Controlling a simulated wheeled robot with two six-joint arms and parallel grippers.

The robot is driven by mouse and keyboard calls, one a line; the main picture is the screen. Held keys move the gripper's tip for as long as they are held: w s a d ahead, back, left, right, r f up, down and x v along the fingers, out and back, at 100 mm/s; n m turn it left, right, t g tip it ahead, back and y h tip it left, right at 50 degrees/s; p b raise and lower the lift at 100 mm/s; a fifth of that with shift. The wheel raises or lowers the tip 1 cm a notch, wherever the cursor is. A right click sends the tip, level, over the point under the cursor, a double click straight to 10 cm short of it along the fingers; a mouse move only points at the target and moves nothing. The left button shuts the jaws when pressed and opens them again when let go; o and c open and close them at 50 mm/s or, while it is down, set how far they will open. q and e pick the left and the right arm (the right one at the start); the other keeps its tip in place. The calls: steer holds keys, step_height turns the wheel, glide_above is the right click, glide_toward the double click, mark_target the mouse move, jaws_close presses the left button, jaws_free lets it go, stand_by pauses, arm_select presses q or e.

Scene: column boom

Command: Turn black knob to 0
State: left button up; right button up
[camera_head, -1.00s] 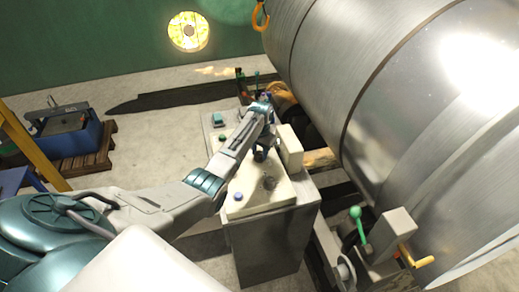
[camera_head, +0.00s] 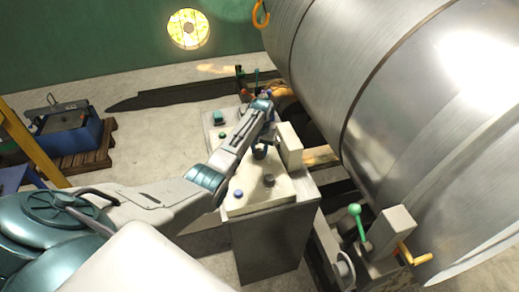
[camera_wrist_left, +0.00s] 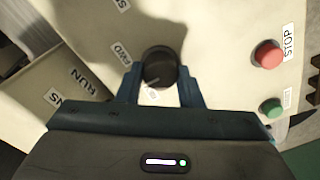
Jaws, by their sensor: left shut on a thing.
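The black knob (camera_wrist_left: 160,66) sits on the pale sloped top of a control console (camera_head: 240,209), with a small label (camera_wrist_left: 121,52) beside it. In the left wrist view it is between the two blue fingers of my left gripper (camera_wrist_left: 160,84), which is shut on it. In the head view my left gripper (camera_head: 260,152) reaches down to the console top and hides the knob it grips. I cannot read the knob's pointer or a 0 mark. My right gripper is not in view.
A red button (camera_wrist_left: 267,54) with a STOP label and a green button (camera_wrist_left: 272,107) are close to my fingers. Another dark knob (camera_head: 269,180) and a blue button (camera_head: 238,194) are nearer on the console. A large metal cylinder (camera_head: 390,100) rises at right.

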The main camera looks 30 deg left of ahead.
mark_target(261, 151)
arm_select(q)
steer(key=o, duration=1)
steer(key=shift+r, duration=0.1)
steer(key=shift+r, duration=0.1)
steer(key=shift+d+r+b, duration=0.2)
steer(key=shift+r+b, duration=1.6)
steer(key=shift+r, duration=3.5)
steer(key=shift+f, duration=0.1)
